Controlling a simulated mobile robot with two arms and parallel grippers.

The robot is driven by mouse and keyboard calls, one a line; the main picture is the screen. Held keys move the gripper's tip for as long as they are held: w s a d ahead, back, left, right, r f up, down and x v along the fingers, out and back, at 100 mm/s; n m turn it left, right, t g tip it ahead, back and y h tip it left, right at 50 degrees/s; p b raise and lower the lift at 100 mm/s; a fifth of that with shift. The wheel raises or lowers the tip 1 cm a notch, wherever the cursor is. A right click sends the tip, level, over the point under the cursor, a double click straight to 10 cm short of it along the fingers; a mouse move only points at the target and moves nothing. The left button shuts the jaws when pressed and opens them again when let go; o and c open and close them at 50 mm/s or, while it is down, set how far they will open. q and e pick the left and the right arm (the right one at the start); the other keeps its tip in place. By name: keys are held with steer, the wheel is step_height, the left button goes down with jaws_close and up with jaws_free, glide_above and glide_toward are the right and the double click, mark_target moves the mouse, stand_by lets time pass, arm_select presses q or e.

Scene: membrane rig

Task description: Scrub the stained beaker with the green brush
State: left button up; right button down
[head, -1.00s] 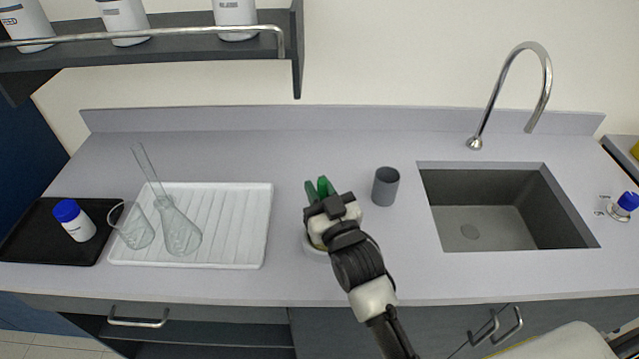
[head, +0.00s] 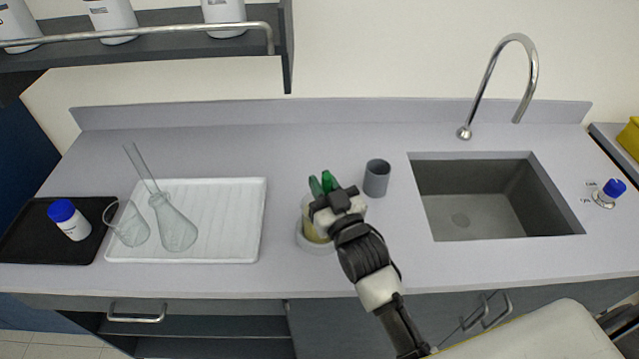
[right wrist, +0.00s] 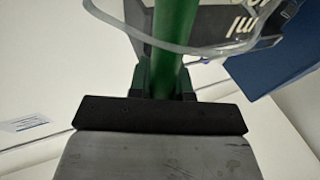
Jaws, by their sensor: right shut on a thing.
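A yellowish, stained-looking beaker (head: 312,222) stands on a pale round base (head: 314,243) at the middle front of the counter. My right arm partly covers it. My right gripper (head: 322,185) is at the beaker's upper right. It is shut on the green brush, whose green handle (right wrist: 175,40) runs up between the fingers in the right wrist view. A clear glass rim (right wrist: 190,47) crosses the handle there. The brush's bristles are hidden, and I cannot tell whether they touch the glass. My left gripper is out of view.
A grey cup (head: 376,178) stands close to the right of the gripper, before the sink (head: 470,200) and its tap (head: 530,70). A white drying rack (head: 240,230) with clear glassware and a black tray (head: 25,240) lie left. The counter behind is free.

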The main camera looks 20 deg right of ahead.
steer(key=shift+w+a+r+p, duration=0.25)
steer(key=shift+a+p, duration=0.2)
steer(key=shift+p, duration=0.35)
stand_by(0.7)
steer(key=shift+w, duration=0.3)
step_height(320, 180, up, 4)
steer(key=p, duration=0.4)
steer(key=f+b, duration=0.1)
steer(key=f, duration=0.1)
steer(key=f+b, duration=0.2)
steer(key=shift+w+a+f, duration=0.1)
steer(key=shift+w, duration=0.3)
stand_by(0.6)
steer(key=shift+s, duration=0.1)
